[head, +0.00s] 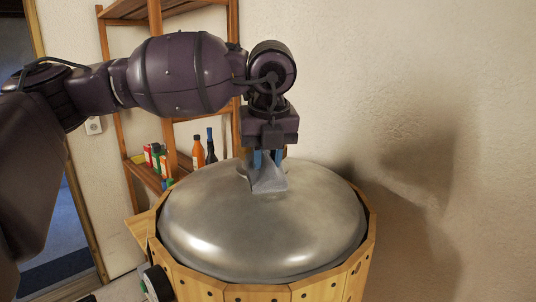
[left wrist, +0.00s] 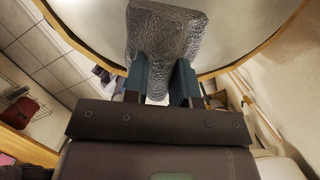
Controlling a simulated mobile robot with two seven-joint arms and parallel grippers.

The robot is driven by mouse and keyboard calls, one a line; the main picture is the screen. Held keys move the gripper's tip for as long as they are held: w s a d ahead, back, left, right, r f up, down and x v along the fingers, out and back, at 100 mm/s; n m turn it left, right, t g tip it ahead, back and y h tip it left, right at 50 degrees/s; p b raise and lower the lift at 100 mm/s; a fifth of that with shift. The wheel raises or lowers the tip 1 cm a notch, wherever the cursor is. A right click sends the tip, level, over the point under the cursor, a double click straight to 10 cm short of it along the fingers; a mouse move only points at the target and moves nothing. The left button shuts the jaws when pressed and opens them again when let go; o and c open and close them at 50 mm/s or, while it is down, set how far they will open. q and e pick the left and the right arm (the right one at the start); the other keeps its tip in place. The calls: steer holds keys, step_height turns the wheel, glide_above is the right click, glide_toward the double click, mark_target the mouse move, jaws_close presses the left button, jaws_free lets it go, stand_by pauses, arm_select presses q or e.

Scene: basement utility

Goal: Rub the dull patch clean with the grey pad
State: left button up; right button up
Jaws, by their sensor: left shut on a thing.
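A large grey metal dome (head: 265,225) sits on a round wooden-staved body. My left gripper (head: 267,160) points down over the far part of the dome, its blue fingers shut on the grey pad (head: 268,180). The pad's lower end flares out at the dome's surface and seems to touch it. In the left wrist view the pad (left wrist: 165,35) is crinkled and sits between the blue fingers (left wrist: 165,82), with the pale dome behind it. The dome looks mottled, and I cannot make out a clear outline of the dull patch. My right gripper is not in view.
A wooden shelf (head: 118,95) with several bottles (head: 198,152) stands behind on the left. The wooden rim (head: 262,292) rings the dome. A plain wall (head: 430,80) closes off the right side. A dark doorway is at the far left.

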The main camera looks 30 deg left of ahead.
arm_select(q)
steer(key=shift+w+f, duration=0.1)
steer(key=b+x, duration=0.3)
steer(key=x, duration=0.1)
steer(key=shift+w+a+f+b, duration=0.1)
steer(key=shift+f+b, duration=0.05)
steer(key=shift+b, duration=0.2)
stand_by(0.6)
steer(key=shift+f, duration=0.25)
stand_by(0.4)
steer(key=shift+w+f, duration=0.1)
steer(key=shift+f, duration=0.05)
